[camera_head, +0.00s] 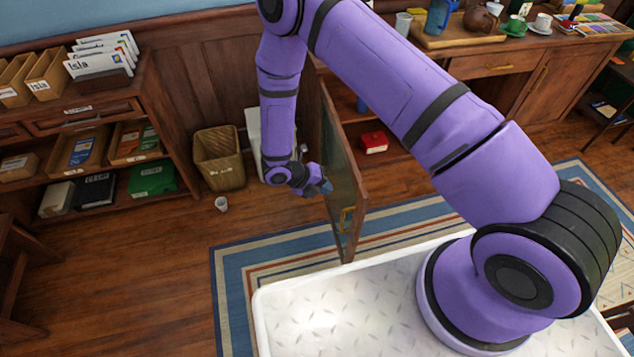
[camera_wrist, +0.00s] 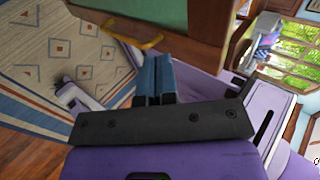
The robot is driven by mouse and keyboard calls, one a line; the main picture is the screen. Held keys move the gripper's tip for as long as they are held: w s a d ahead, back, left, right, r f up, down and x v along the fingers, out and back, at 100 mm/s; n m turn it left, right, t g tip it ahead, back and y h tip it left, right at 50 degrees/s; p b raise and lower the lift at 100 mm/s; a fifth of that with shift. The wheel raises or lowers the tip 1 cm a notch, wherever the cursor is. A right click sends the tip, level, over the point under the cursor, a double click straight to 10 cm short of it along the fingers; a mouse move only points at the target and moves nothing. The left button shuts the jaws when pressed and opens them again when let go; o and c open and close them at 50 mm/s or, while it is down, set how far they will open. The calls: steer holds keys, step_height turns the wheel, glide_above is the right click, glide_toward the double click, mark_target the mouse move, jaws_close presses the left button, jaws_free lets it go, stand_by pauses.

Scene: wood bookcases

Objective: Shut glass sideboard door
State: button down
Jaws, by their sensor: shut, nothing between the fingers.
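The glass sideboard door (camera_head: 343,180) stands wide open, jutting out from the wooden sideboard (camera_head: 490,66) toward me. It has a wood frame and a brass handle (camera_head: 346,220) near its free edge. My gripper (camera_head: 323,187) is at the left side of the door, with its blue fingertips close to the door face; I cannot tell whether they touch. In the wrist view the fingers (camera_wrist: 155,80) are together and empty, beside the door's wood frame (camera_wrist: 195,45). The handle (camera_wrist: 140,41) lies just past the fingertips there. My arm hides part of the sideboard.
A red box (camera_head: 374,142) sits inside the sideboard's open compartment. A striped rug (camera_head: 232,290) lies below.

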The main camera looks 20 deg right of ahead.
mark_target(354, 191)
steer(key=d, duration=0.2)
steer(key=d+f, duration=0.1)
steer(key=d, duration=0.1)
steer(key=d+f, duration=0.1)
steer(key=shift+s+d+f, duration=0.2)
steer(key=shift+d+f, duration=0.05)
steer(key=shift+d, duration=0.65)
